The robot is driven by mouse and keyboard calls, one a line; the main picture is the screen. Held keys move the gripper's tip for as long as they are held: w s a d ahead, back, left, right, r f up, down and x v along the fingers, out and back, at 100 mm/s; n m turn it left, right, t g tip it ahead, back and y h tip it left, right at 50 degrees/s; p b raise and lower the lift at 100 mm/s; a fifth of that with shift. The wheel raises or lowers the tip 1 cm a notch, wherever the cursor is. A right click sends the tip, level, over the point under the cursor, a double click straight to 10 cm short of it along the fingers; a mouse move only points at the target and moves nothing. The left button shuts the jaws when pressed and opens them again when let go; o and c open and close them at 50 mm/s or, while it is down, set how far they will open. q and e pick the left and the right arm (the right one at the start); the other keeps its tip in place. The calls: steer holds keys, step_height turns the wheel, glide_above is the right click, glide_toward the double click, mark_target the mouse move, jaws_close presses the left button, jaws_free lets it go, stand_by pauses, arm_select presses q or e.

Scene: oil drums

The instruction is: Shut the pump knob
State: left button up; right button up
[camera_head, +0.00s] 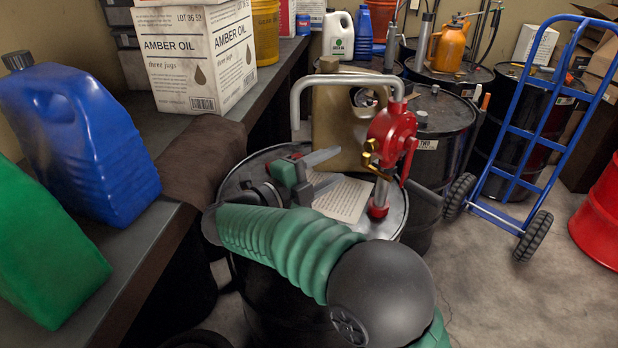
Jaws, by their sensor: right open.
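The red pump (392,132) stands upright on the lid of a dark drum (398,210), with a grey bent spout pipe (345,82) arching left from its top. A small brass-coloured knob or fitting (371,155) sits on its left side; I cannot tell its setting. My right gripper (325,170), on a green-sleeved arm, is over the drum lid, left of the pump and apart from it. Its grey fingers are spread and empty, pointing right toward the pump. My arm hides the front of the drum. My left gripper is out of view.
A gold jug (337,125) and a paper sheet (343,200) are close to my right gripper. A bench (150,245) at left holds a blue jug (85,140), a green jug (45,250) and an oil box (195,55). A blue hand truck (520,130) stands right. Floor is clear at lower right.

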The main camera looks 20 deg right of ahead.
steer(key=v, duration=0.7)
steer(key=shift+d, duration=0.1)
steer(key=w+a+r+n+t+y+p, duration=0.1)
steer(key=w+n+t+y+p, duration=0.2)
steer(key=w+n+t+y, duration=0.4)
steer(key=w+a+n+t+y+p, duration=0.2)
steer(key=w+n+t+y+p, duration=0.15)
steer(key=n, duration=0.55)
steer(key=s+a+f+n+g+y+p, duration=0.1)
steer(key=s+f+n+g+y+p, duration=0.2)
steer(key=s+f+n+g+y, duration=0.9)
steer(key=s+d+f+h, duration=0.1)
steer(key=s+f, duration=0.2)
steer(key=s, duration=0.2)
steer(key=s+d+f+n+g+h, duration=0.1)
steer(key=s+f+h, duration=0.1)
steer(key=s, duration=0.4)
steer(key=s+d+f+h+p, duration=0.1)
steer(key=s+f+h, duration=0.1)
steer(key=s, duration=0.4)
steer(key=shift+s+d+f, duration=0.25)
steer(key=shift+d+f, duration=0.15)
steer(key=shift+f, duration=0.4)
